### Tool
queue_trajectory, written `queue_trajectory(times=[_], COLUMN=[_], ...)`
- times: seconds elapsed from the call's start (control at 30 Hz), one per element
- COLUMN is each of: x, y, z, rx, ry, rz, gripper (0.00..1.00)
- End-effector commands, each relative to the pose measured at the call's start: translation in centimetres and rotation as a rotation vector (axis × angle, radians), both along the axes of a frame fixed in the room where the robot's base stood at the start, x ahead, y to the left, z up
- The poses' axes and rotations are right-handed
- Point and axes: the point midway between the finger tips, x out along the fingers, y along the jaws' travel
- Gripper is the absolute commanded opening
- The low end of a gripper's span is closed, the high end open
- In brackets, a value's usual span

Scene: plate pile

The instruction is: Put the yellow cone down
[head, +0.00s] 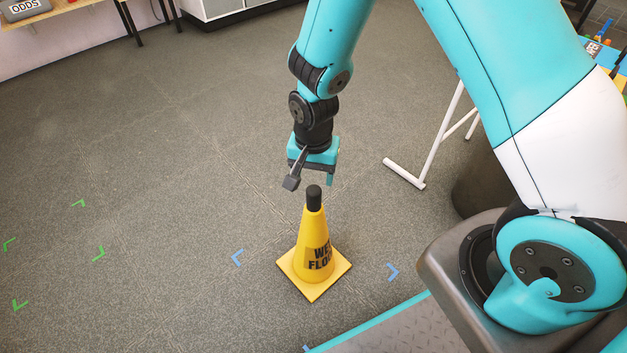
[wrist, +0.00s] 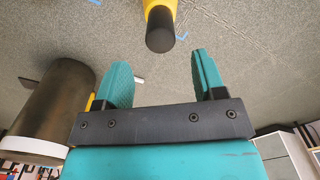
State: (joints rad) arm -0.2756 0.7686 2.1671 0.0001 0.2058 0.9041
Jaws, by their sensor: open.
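The yellow cone (head: 313,240) stands upright on the grey floor, with a black tip and black "WET FLOOR" lettering. It sits among blue corner marks. In the wrist view the cone's black tip (wrist: 160,32) shows beyond the fingers, with a strip of yellow above it. My gripper (head: 311,182) is above the cone's tip in the head view. In the wrist view my gripper (wrist: 165,78) has its fingers spread wide with nothing between them. The tip looks clear of both fingers.
Blue corner marks (head: 238,257) lie around the cone. Green corner marks (head: 98,254) outline another patch of floor at left. A white stand (head: 405,174) and a dark bin (head: 485,180) are at right. The floor at left is free.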

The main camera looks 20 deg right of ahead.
Motion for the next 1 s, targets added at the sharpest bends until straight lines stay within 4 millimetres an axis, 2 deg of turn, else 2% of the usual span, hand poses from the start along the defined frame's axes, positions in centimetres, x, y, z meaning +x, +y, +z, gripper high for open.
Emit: queue_trajectory(times=[0.03, 0.1, 0.37, 0.47, 0.57, 0.7, 0.8, 0.9, 1.0], x=[0.1, 0.0, -0.2, -0.9, -2.8, -7.5, -11.3, -14.6, -17.0], y=[0.0, 0.0, 0.3, 1.1, 2.3, 3.7, 4.3, 4.5, 4.5], z=[1.6, 2.7, 5.6, 8.7, 13.5, 20.4, 24.0, 26.4, 27.6], rx=[0.001, 0.001, 0.014, 0.057, 0.126, 0.223, 0.270, 0.297, 0.311], ry=[-0.003, -0.002, -0.005, -0.015, -0.039, -0.091, -0.136, -0.178, -0.207], rz=[0.000, 0.000, 0.026, 0.119, 0.292, 0.606, 0.826, 1.010, 1.142], gripper=[0.64, 0.64, 0.64, 0.64, 0.64, 0.64, 0.64, 0.64, 0.64])
